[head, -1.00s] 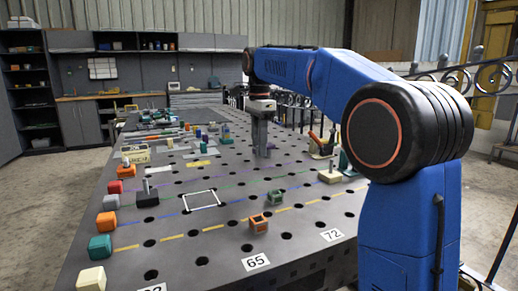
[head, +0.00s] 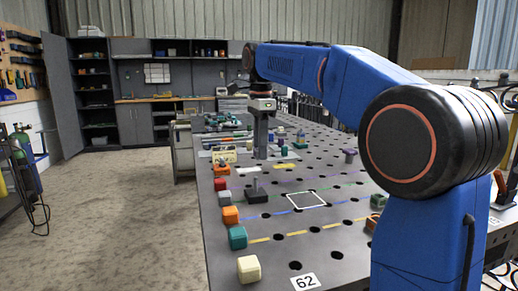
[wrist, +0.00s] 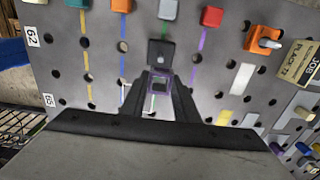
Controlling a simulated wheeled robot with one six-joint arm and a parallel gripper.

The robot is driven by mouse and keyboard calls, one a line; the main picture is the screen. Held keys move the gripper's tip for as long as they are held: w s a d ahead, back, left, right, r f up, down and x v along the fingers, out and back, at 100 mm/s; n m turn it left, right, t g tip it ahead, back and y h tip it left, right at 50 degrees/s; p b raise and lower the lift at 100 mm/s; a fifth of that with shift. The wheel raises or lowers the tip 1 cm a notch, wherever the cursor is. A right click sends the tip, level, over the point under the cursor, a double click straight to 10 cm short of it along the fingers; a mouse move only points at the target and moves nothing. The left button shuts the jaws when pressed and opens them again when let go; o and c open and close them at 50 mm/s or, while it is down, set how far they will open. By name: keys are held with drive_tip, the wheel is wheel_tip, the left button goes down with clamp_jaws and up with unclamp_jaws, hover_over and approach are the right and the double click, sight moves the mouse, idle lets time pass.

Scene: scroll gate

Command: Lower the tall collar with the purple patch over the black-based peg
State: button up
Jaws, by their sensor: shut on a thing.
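The black-based peg (head: 257,194) stands upright on the table, left of a white square outline; its grey post points up. In the wrist view the black base (wrist: 161,53) shows just beyond the fingertips. My gripper (head: 262,152) hangs pointing down above the table and looks farther back than the peg in the head view. In the wrist view my gripper (wrist: 160,88) is shut on the collar (wrist: 158,84), whose square purple-edged opening shows between the fingers. The collar appears apart from the peg. Its height is hidden, and I cannot make it out in the head view.
Coloured blocks, including teal (head: 237,237), cream (head: 249,268) and red (head: 220,184), line the table's left edge. A purple piece (head: 349,156) stands to the right. The white outlined square (head: 307,199) is empty. Several holes dot the tabletop.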

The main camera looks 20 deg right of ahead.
sight(256, 159)
drive_tip(key=shift+a, duration=0.75)
drive_tip(key=shift+f, duration=2.35)
drive_tip(key=shift+f, duration=1.65)
drive_tip(key=o, duration=1.3)
drive_tip(key=shift+c, duration=0.2)
